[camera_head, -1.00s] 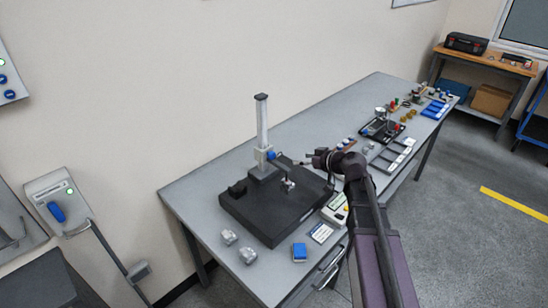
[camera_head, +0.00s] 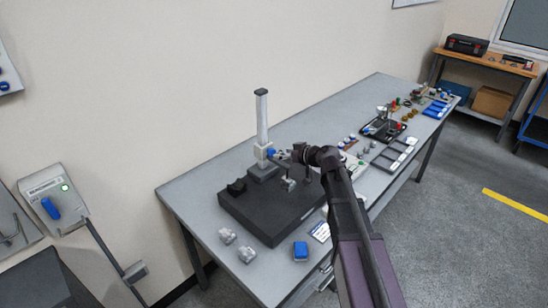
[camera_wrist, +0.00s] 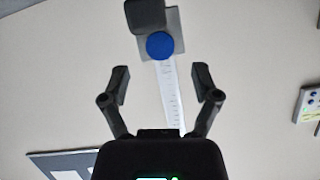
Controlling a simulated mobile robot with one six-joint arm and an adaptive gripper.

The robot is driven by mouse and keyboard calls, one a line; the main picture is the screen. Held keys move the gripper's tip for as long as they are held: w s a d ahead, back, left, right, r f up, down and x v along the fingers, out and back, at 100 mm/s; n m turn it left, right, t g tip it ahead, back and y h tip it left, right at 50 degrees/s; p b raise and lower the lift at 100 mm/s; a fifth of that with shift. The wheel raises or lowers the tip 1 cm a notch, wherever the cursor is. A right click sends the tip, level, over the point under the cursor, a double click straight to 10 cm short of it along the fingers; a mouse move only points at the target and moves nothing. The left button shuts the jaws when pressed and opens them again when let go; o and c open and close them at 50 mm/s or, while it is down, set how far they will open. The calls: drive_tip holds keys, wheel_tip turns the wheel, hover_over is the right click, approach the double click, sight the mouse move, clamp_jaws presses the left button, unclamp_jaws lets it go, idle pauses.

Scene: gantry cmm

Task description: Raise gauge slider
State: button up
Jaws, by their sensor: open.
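The height gauge is a pale upright column (camera_head: 262,118) on a black plate (camera_head: 235,207). Its slider (camera_head: 262,152) is a grey block low on the column with a blue knob (camera_head: 271,153) on its right side. In the wrist view the blue knob (camera_wrist: 160,45) is ahead of the fingertips and roughly centred between them, with the scaled column (camera_wrist: 172,90) behind it. My gripper (camera_wrist: 152,78) is open and empty, its two fingers apart. In the head view my gripper (camera_head: 284,155) is just right of the knob; whether they touch is hard to tell.
Trays and small parts (camera_head: 385,130) fill the bench's far right end. The wall stands close behind the column.

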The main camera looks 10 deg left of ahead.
sight(273, 153)
drive_tip(key=shift+b+x, duration=0.7)
drive_tip(key=shift+x, duration=1.7)
drive_tip(key=shift+r, duration=0.1)
clamp_jaws()
